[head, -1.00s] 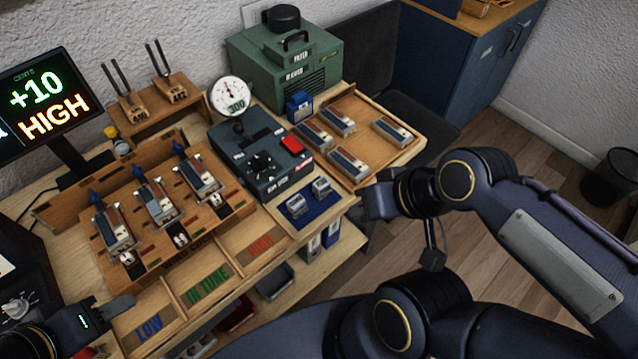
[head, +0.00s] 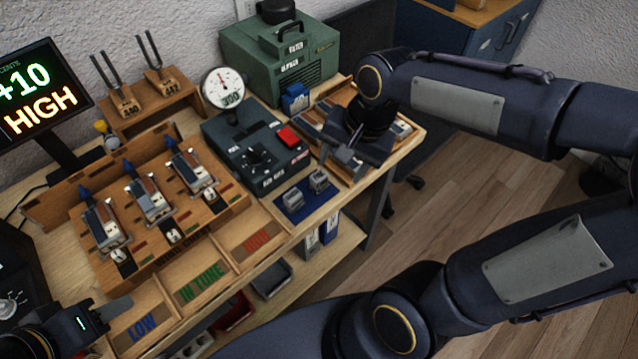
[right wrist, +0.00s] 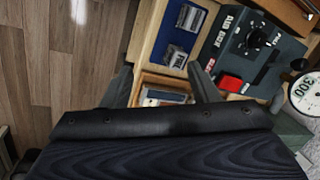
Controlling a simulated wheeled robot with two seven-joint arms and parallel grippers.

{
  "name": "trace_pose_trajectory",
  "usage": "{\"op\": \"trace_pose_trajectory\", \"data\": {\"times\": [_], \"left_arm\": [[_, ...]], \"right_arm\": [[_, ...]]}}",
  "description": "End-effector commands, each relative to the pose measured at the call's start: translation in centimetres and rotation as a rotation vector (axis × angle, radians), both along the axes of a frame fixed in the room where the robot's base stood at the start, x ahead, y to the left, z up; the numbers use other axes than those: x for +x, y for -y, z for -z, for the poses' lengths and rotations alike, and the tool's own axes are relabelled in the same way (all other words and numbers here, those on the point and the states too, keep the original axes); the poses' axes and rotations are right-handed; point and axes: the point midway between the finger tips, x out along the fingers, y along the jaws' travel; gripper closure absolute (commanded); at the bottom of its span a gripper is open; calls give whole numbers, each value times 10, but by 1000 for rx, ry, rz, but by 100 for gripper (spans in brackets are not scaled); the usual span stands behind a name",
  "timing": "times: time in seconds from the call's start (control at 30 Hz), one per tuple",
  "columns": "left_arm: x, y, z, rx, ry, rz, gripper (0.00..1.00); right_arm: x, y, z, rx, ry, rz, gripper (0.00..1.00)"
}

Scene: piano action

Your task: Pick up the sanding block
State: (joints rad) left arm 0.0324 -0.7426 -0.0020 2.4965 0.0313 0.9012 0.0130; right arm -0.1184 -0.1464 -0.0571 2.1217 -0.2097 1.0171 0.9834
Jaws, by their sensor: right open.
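No piece is plainly marked as the sanding block. Two small grey blocks, one (head: 294,199) and another (head: 319,180), sit on a blue mat (head: 304,207) at the table's front right. The mat's blocks also show in the right wrist view (right wrist: 187,17). My right gripper (head: 345,158) is open and empty, above the wooden tray (head: 414,141) behind the mat. It hides part of the tray and its grey, red-and-white pieces. In the right wrist view the tray shows between the fingers. My left gripper (head: 112,309) is low at the left; its jaw opening is unclear.
A dark control box (head: 255,150) with a red button stands left of the tray. A green filter machine (head: 280,55) and a small blue box (head: 295,97) are behind. A wooden rack (head: 150,205) holds three pieces; labelled bins (head: 200,280) line the front.

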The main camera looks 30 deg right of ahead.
Motion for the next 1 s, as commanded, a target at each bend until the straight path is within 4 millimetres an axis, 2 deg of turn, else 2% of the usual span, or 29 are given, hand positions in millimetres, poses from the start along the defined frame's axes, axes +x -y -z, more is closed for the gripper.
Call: {"op": "trace_pose_trajectory", "data": {"times": [0.03, 0.1, 0.2, 0.3, 0.67, 0.9, 1.0], "left_arm": [[0, 0, 7, 0, 0, 0, 60], [0, 0, 11, 0, 0, 0, 60], [0, 0, 14, 0, 0, 0, 60], [0, 0, 16, 0, 0, 0, 60], [0, 0, 16, 0, 0, 0, 60], [0, 0, 14, 0, 0, 0, 60], [0, 0, 14, 0, 0, 0, 60]], "right_arm": [[17, -3, 15, -21, -60, 76, 45], [36, -5, 27, -54, -120, 198, 45], [56, -8, 42, -99, -174, 335, 45], [68, -10, 52, -131, -199, 422, 45], [73, -11, 86, -146, -212, 471, 45], [73, -11, 121, -146, -214, 470, 45], [73, -12, 130, -144, -211, 470, 45]]}}
